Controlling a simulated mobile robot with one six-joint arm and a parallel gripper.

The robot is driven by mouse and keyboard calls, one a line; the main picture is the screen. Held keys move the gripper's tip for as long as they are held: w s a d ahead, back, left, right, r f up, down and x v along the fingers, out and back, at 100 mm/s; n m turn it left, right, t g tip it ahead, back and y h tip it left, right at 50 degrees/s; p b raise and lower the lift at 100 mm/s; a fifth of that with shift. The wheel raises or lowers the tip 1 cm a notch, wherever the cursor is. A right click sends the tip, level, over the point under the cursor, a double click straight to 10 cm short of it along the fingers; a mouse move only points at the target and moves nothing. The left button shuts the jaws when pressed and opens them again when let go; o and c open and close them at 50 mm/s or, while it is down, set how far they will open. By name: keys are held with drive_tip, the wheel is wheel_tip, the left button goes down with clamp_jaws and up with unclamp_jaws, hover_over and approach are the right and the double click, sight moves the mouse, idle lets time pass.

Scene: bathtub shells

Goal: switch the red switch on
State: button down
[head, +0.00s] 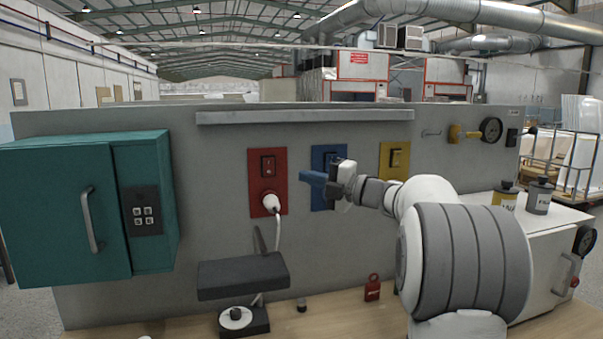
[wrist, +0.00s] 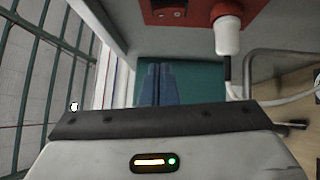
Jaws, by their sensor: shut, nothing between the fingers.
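The red switch is a dark rocker (head: 268,166) on a red panel (head: 253,196) on the grey wall. A white plug (head: 271,203) sits in the socket below it. My gripper (head: 303,177) has blue fingers, which are shut and empty. In the head view they point left, just right of the red panel and in front of the blue panel (head: 317,155). In the wrist view the shut fingers (wrist: 157,84) lie below the switch (wrist: 170,12) and beside the plug (wrist: 227,35), apart from both. I cannot tell which way the rocker is set.
A teal cabinet (head: 45,215) with a keypad stands out at the left. A yellow panel (head: 394,165) is to the right, behind my arm. A dark press-like device (head: 243,278) and a red padlock (head: 372,288) are on the wooden bench. A ledge (head: 300,116) runs above the panels.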

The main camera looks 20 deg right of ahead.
sight(264, 161)
drive_tip(key=p+x, duration=0.1)
drive_tip(key=x, duration=0.2)
drive_tip(key=w+d+p+x, duration=0.1)
drive_tip(key=x, duration=0.3)
drive_tip(key=p+x, duration=0.1)
drive_tip(key=x, duration=0.2)
drive_tip(key=shift+w+d+r+p, duration=0.1)
drive_tip(key=shift+w+p, duration=0.25)
drive_tip(key=shift+w, duration=0.5)
